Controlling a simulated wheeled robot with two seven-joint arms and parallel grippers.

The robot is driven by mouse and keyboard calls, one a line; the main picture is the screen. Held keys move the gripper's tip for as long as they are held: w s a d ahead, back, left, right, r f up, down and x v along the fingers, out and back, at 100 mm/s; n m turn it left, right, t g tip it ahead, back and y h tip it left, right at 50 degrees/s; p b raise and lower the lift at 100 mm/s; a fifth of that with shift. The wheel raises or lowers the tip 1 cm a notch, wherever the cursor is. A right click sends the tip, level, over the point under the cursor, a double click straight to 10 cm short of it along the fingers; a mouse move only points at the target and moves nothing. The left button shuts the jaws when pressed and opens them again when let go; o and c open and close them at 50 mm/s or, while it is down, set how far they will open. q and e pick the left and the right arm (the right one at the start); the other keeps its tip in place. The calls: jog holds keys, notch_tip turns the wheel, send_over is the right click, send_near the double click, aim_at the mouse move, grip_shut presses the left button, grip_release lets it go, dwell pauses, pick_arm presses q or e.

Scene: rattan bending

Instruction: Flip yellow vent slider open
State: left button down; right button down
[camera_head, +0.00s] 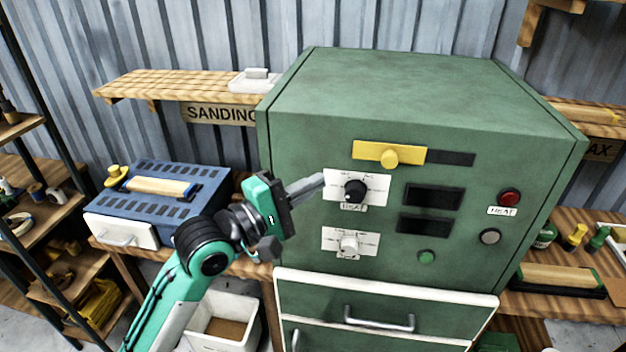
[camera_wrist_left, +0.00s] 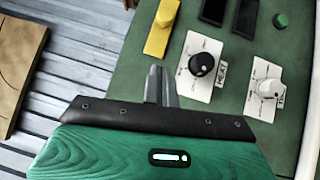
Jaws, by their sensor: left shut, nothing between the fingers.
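The yellow vent slider (camera_head: 362,151) is a flat plate with a round knob (camera_head: 390,157), high on the front of the green steam cabinet (camera_head: 420,95). It covers the left part of a dark slot (camera_head: 452,158). In the left wrist view the slider (camera_wrist_left: 158,36) is at the top centre, beyond the fingers. My left gripper (camera_head: 318,182) is shut and empty, its fingertips below and left of the slider, near the black heat dial (camera_head: 355,188). The fingers also show in the left wrist view (camera_wrist_left: 157,72), apart from the slider. My right gripper is not in view.
A white dial (camera_head: 348,243) sits below the black one. Dark displays, a red button (camera_head: 509,197) and a drawer handle (camera_head: 380,320) are on the cabinet front. A blue vented box (camera_head: 205,185) stands at left under a wooden shelf (camera_head: 165,82).

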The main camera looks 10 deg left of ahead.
pick_arm(q)
jog(key=p, duration=0.3)
send_near(369, 152)
jog(key=x, duration=0.4)
jog(key=d+p, duration=0.1)
jog(key=d, duration=0.2)
jog(key=shift+s+d, duration=0.1)
jog(key=shift+d, duration=0.15)
